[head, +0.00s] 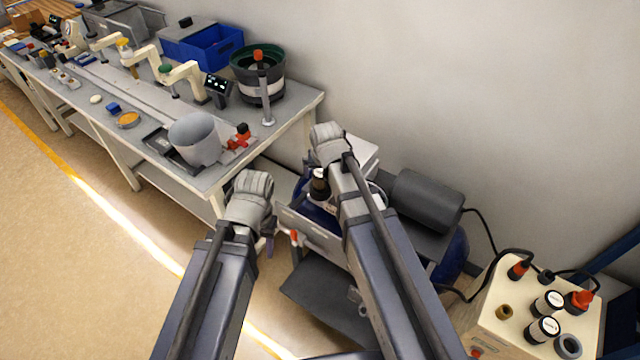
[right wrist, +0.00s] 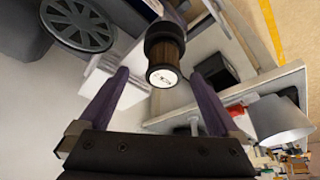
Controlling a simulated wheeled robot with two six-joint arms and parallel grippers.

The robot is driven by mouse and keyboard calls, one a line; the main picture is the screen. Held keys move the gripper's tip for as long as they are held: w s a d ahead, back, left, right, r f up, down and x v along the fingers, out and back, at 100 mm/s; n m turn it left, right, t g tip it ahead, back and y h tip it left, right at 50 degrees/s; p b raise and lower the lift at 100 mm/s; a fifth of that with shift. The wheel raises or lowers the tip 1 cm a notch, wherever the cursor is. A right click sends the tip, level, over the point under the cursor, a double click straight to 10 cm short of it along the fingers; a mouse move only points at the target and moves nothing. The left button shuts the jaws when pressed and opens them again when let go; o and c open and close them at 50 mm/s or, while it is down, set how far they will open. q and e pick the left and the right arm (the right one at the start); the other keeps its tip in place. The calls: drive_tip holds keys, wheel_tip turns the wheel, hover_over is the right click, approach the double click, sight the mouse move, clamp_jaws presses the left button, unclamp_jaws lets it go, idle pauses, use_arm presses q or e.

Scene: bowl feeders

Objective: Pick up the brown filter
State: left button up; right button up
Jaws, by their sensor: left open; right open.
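The brown filter (right wrist: 168,57) shows in the right wrist view as a brown cylinder with a black collar and a white round end facing the camera. In the head view a dark cylinder with a pale end (head: 320,184), seemingly the same filter, stands beside my right wrist, partly hidden by the arm. My right gripper (right wrist: 160,73) is open and empty, its two purple fingers pointing towards the filter with one on either side in the picture; no contact is visible. My left gripper (head: 268,240) is open, left of the machine, mostly hidden behind its wrist.
A long grey workbench (head: 225,172) at upper left carries a grey cup (head: 195,138), a dark bowl feeder (head: 258,78) and a blue bin (head: 215,50). A dark grey motor cylinder (head: 426,199) lies right of my right arm. A cream box (head: 500,340) with several knobs stands at lower right.

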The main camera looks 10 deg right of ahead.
sight(320, 174)
drive_tip(key=shift+w+a+b+x, duration=0.15)
drive_tip(key=shift+b+x, duration=1.05)
drive_tip(key=shift+x, duration=0.1)
drive_tip(key=shift+w+a+b+x, duration=0.1)
drive_tip(key=shift+a+b+x, duration=0.05)
drive_tip(key=shift+b+x, duration=1.1)
drive_tip(key=shift+r, duration=0.1)
drive_tip(key=shift+c, duration=0.4)
clamp_jaws()
